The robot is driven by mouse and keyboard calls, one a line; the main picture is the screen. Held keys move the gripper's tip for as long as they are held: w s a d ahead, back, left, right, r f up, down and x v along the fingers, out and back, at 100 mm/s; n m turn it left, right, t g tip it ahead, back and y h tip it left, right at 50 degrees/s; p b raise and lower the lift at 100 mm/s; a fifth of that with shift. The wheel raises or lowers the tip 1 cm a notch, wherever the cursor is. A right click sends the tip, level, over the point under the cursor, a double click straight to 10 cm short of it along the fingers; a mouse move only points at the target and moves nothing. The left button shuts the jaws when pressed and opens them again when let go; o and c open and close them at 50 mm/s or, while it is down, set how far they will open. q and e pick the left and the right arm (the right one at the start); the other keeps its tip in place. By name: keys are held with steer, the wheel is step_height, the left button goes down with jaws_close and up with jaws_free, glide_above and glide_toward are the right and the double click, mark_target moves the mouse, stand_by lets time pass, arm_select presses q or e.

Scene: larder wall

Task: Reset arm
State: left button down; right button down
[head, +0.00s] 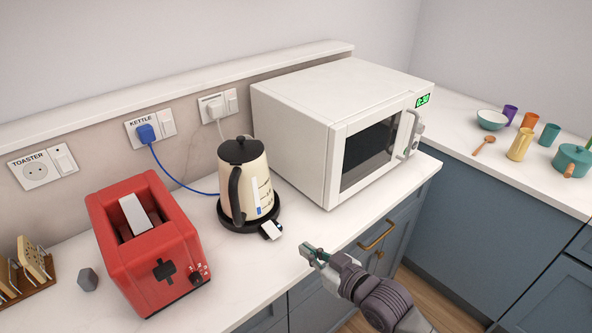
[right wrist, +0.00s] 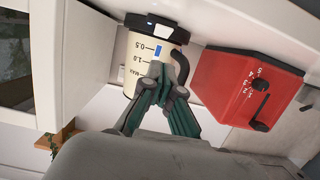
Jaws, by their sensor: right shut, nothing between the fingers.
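My right gripper (head: 310,252) is shut and empty. It is in front of the counter's front edge, at the lower middle of the head view, apart from the kettle. In the right wrist view its closed fingers (right wrist: 160,75) point toward the cream kettle (right wrist: 143,52), which appears upside down. In the head view the kettle (head: 254,182) stands upright on its black base (head: 238,223). My left gripper is not in view.
A red toaster (head: 145,240) stands left of the kettle; a white microwave (head: 300,120) stands right. Blue cabinets with a brass handle (head: 378,237) lie below. Cups, a bowl (head: 491,120) and a teal pot (head: 572,158) sit on the right counter (head: 465,140).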

steer(key=s+d+f+m+g+h, duration=0.25)
steer(key=s+d, duration=0.25)
steer(key=s, duration=0.4)
steer(key=s+d+f+m+g+h, duration=0.1)
steer(key=s+d+f+g+h, duration=0.25)
steer(key=s, duration=0.55)
steer(key=s+d+f+m+g+h, duration=0.25)
steer(key=s+d, duration=0.35)
steer(key=s, duration=0.3)
step_height(320, 180, down, 26)
steer(key=n+g, duration=0.1)
steer(key=g, duration=0.1)
steer(key=s+d+f, duration=0.2)
steer(key=s+f, duration=1.4)
steer(key=s, duration=0.1)
steer(key=shift+s+d+f+g, duration=0.15)
steer(key=shift+s+f+g, duration=0.2)
